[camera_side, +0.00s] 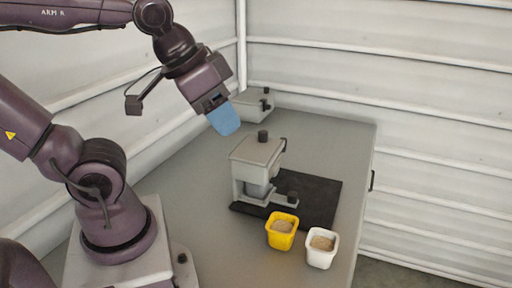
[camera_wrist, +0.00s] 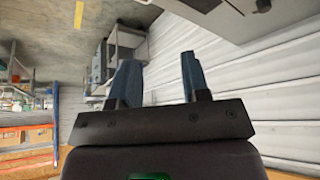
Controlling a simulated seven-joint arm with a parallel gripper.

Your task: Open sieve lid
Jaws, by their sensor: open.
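The grey hopper (camera_side: 254,172) stands on a black mat (camera_side: 316,194) on the table. Its flat lid (camera_side: 258,150) is down and has a black knob (camera_side: 263,136) on top. My gripper (camera_side: 224,122) has blue fingers and hangs above and to the left of the lid, apart from it. In the wrist view my gripper (camera_wrist: 158,78) shows its two blue fingers spread wide with nothing between them. A second grey box (camera_side: 253,106) with a black knob stands at the back of the table; I cannot tell which lid is the sieve lid.
A yellow cup (camera_side: 282,241) and a white cup (camera_side: 309,262), both with tan material inside, stand at the front right. The grey table (camera_side: 195,205) is clear left of the hopper. Ribbed white walls (camera_side: 430,120) stand close behind the table.

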